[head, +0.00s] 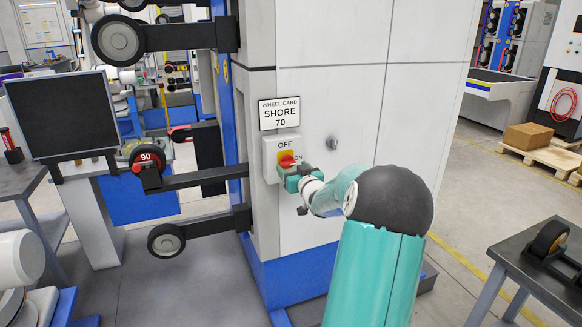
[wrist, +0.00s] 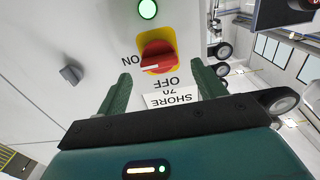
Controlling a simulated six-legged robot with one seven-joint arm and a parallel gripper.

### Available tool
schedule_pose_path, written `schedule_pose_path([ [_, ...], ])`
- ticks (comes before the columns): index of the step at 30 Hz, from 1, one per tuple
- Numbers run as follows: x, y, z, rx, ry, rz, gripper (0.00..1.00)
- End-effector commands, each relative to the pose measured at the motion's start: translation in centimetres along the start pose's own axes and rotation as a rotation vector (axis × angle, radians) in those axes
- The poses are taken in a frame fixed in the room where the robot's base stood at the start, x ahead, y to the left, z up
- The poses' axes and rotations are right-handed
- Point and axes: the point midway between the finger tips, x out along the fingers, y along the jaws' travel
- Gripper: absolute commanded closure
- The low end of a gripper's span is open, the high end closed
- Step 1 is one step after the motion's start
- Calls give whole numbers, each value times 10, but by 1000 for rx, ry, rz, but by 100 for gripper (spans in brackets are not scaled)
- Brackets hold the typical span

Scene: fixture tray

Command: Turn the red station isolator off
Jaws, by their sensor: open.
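The red station isolator (head: 287,160) is a rotary knob on a yellow plate, on a light grey box marked OFF above and ON to the right. In the wrist view the red knob (wrist: 158,52) has a white mark pointing toward ON. My gripper (head: 292,178) is close in front of the box and partly covers its lower part. In the wrist view my gripper (wrist: 160,69) is open, its two green fingers apart with the knob showing beyond the gap. I cannot tell whether a finger touches the knob. A green lamp (wrist: 148,9) is lit beside the plate.
A "WHEEL CARD SHORE 70" sign (head: 280,113) is above the box. A grey knob (head: 332,143) sits on the panel to its right. Wheels on black arms (head: 205,178) stick out left of the cabinet. A dark table (head: 540,270) stands at right.

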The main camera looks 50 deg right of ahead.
Motion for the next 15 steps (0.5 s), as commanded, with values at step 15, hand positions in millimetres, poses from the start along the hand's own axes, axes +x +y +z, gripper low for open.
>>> schedule_pose_path([
  [15, 25, 1, 0, -1, 0, -1, 33],
])
